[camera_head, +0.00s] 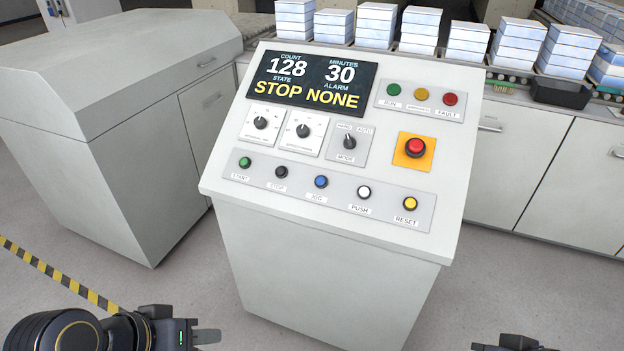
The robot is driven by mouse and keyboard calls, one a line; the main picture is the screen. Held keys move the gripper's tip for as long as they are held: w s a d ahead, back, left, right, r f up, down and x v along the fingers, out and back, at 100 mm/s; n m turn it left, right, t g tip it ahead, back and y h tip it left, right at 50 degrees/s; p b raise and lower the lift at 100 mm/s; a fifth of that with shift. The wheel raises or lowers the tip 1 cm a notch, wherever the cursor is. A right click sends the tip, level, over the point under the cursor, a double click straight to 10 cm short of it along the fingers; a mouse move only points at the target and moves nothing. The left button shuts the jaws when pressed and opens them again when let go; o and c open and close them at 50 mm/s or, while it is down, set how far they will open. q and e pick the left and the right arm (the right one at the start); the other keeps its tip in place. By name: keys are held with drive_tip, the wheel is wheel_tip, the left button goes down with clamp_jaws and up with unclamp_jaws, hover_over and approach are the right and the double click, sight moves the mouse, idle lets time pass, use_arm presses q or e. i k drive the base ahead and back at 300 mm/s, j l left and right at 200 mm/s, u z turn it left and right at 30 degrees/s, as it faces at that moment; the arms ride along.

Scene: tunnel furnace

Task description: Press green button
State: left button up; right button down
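The green button (245,162), labelled START, is at the left end of the lower button row on the sloped control panel (290,206). A round green light (394,90) labelled RUN is at the upper right of the panel. The panel display (313,80) reads count 128, minutes 30, state STOP, alarm NONE. My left gripper (207,337) is at the bottom left, below and in front of the console, apart from it. Its finger gap cannot be made out. My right gripper (515,345) shows only partly at the bottom edge, right of the console, and its fingers are not clear.
Black, blue, white and yellow buttons share the row. A red emergency button (415,148) sits on a yellow plate. A grey cabinet (120,110) stands left. Behind, a conveyor carries stacked white-blue blocks (419,30) and a black tray (560,92). Floor in front is clear.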

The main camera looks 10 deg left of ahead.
sight(244, 162)
drive_tip(key=j+z, duration=0.15)
drive_tip(key=j, duration=0.45)
drive_tip(key=j+z, duration=0.1)
drive_tip(key=j, duration=0.55)
drive_tip(key=k+j+z, duration=0.15)
drive_tip(key=j, duration=0.45)
drive_tip(key=j+z, duration=0.15)
drive_tip(key=j, duration=0.45)
drive_tip(key=k, duration=0.05)
